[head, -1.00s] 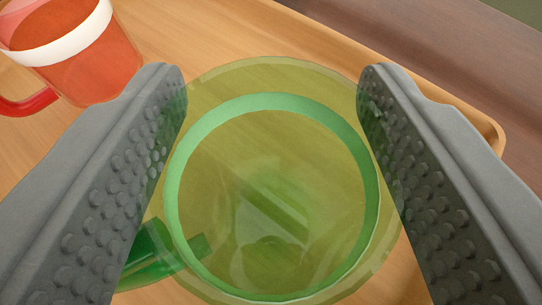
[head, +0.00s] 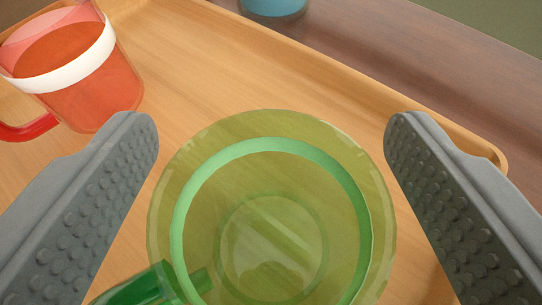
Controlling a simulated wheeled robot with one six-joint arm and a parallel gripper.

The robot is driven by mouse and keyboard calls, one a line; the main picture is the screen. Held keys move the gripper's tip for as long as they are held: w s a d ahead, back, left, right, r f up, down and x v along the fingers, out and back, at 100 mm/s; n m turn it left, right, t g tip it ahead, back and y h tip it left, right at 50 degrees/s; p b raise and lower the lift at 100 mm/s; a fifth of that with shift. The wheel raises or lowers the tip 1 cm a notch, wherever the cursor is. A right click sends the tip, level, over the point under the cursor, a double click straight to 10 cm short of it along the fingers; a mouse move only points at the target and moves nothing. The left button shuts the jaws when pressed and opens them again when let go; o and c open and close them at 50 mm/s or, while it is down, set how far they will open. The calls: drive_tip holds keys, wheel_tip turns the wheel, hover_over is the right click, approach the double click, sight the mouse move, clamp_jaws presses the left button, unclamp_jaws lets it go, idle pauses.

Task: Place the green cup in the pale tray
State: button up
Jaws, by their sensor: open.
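The green cup (head: 272,146) is see-through, with a brighter green band and a darker green handle (head: 150,285) at its lower left. It is seen from above and stands on or over a pale wooden tray (head: 185,50) with a raised rim. My gripper (head: 272,135) is open, with one grey studded finger on each side of the cup. A gap shows between each finger and the cup. The cup's lower edge is cut off by the frame.
A red see-through cup (head: 85,85) with a white band and a handle stands on the tray at upper left. A blue object (head: 273,8) is partly visible beyond the tray's rim. A dark brown surface (head: 400,70) lies past the rim.

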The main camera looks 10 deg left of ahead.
drive_tip(key=v, duration=1.2)
drive_tip(key=s+d+r+t+y, duration=0.1)
drive_tip(key=s+d+r+t, duration=0.15)
drive_tip(key=d+r, duration=0.6)
drive_tip(key=s+d+r+t+y, duration=0.1)
drive_tip(key=s+d+r, duration=0.2)
drive_tip(key=d+r, duration=0.5)
drive_tip(key=s+d+r+m+h, duration=0.1)
drive_tip(key=s+d+r+h, duration=0.1)
drive_tip(key=s+d, duration=1.4)
drive_tip(key=shift+s+h, duration=0.8)
drive_tip(key=shift+s, duration=0.05)
drive_tip(key=shift+d+t, duration=0.1)
drive_tip(key=shift+t, duration=0.15)
